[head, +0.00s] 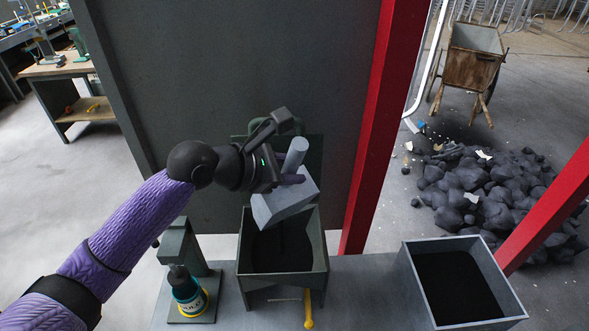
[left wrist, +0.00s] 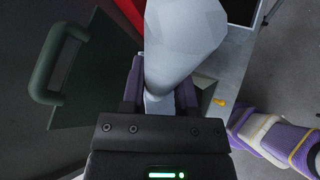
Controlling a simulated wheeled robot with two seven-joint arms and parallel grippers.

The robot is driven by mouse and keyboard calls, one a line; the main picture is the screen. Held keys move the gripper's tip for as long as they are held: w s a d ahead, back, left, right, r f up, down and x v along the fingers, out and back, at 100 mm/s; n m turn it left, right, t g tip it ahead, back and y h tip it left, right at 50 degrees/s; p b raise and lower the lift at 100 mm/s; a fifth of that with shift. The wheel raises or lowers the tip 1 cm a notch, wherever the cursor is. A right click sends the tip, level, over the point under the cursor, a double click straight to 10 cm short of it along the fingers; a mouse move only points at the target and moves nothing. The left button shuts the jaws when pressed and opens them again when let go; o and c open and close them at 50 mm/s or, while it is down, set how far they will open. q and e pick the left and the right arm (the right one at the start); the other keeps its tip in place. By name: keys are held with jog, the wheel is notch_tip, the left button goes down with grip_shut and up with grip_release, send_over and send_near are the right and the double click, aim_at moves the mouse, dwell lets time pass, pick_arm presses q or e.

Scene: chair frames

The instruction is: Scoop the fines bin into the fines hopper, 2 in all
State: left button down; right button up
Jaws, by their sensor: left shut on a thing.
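My left gripper (head: 287,181) is shut on the handle of a light grey scoop (head: 284,208). It holds the scoop tilted above the fines hopper (head: 320,251), a dark green-grey box on legs with a dark inside. The scoop's inside is turned away, so I cannot tell what it holds. The scoop (left wrist: 184,45) also fills the upper middle of the left wrist view, with the fingers on either side of its handle. The fines bin (head: 416,289), a grey box with dark fines in it, stands at the right. My right gripper is not in view.
A dark panel (head: 235,80) and a red post (head: 382,110) rise behind the hopper. A yellow-handled lever (head: 309,310) sits in front. Bare bench (head: 365,290) lies between hopper and bin.

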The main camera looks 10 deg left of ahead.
pick_arm(q)
jog(key=shift+w+a+r+n+h+p, duration=0.3)
jog(key=shift+w+a+n+p, duration=0.1)
jog(key=shift+w+a+p, duration=0.3)
jog(key=w+a+f+n+g+h+b, duration=0.1)
jog(key=w+a+n+g+h+b, duration=0.1)
jog(key=w+a, duration=0.4)
jog(key=shift+a+f+n+h+b, duration=0.2)
jog(key=shift+f+n+h+b, duration=0.1)
jog(key=shift+n+b, duration=0.5)
dwell(0.3)
jog(key=shift+r, duration=0.1)
dwell(2.5)
